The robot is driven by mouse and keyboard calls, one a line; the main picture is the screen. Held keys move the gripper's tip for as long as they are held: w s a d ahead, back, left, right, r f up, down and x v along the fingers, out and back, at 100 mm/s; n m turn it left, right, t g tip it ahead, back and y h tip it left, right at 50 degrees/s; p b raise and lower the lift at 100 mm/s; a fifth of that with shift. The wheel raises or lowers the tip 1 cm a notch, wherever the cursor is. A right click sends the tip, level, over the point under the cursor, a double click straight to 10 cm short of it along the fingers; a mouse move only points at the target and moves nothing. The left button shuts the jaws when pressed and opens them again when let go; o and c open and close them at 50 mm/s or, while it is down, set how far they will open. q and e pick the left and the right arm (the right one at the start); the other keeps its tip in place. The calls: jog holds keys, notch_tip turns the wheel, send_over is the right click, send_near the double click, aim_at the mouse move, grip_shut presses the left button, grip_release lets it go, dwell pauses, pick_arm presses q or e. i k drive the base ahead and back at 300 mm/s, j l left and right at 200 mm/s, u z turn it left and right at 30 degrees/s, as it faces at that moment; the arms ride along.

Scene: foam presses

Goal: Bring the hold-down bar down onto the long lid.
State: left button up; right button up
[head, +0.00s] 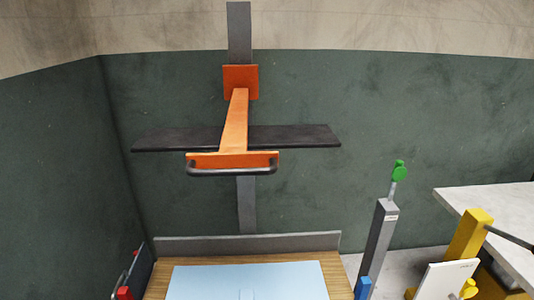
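The hold-down bar (290,135) is a long dark bar on an orange arm (235,120). It is raised well above the bench, level from left to right. A dark curved handle (232,171) runs along the front of the orange arm. The arm joins an orange block (241,82) on an upright grey post (239,35). Below, a flat light blue panel (250,278), which looks like the long lid, lies on a wooden bench top (158,285); its near part is cut off by the frame. Neither of my grippers is in view.
A grey ledge (248,244) runs along the bench's back edge. To the right stand a grey post (377,240) with a green knob (399,171), a yellow post (467,237) with a white plate (445,280), and a pale table (495,205). A red part (124,293) sits at left.

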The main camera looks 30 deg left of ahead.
aim_at(233, 141)
jog(key=u, duration=1.05)
